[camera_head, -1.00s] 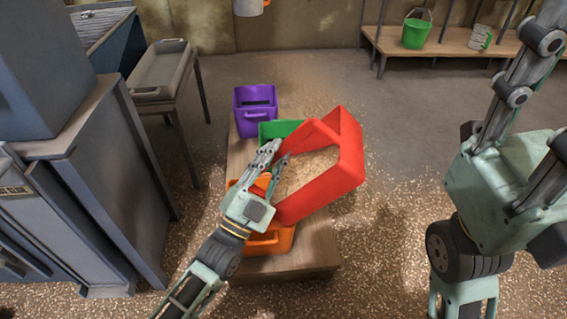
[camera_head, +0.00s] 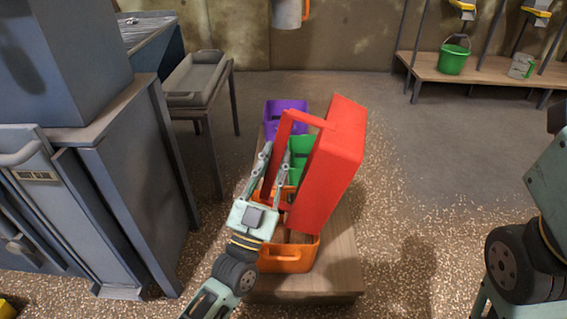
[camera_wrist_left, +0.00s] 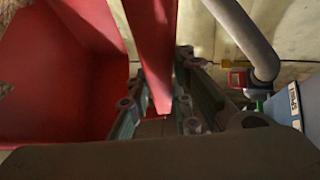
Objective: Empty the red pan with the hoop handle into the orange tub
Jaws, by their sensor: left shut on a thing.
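The red pan (camera_head: 333,165) is held up over the low wooden bench, steeply tilted, with its hoop handle on the left. My left gripper (camera_head: 275,168) is shut on the handle. Brown material shows in the tub. I cannot see whether anything is left in the pan. Only part of my right arm shows; its gripper is out of view.
A purple tub (camera_head: 285,108) and a green tub (camera_head: 300,150) stand behind the orange tub on the bench (camera_head: 340,270). A grey cabinet (camera_head: 120,190) is close on the left.

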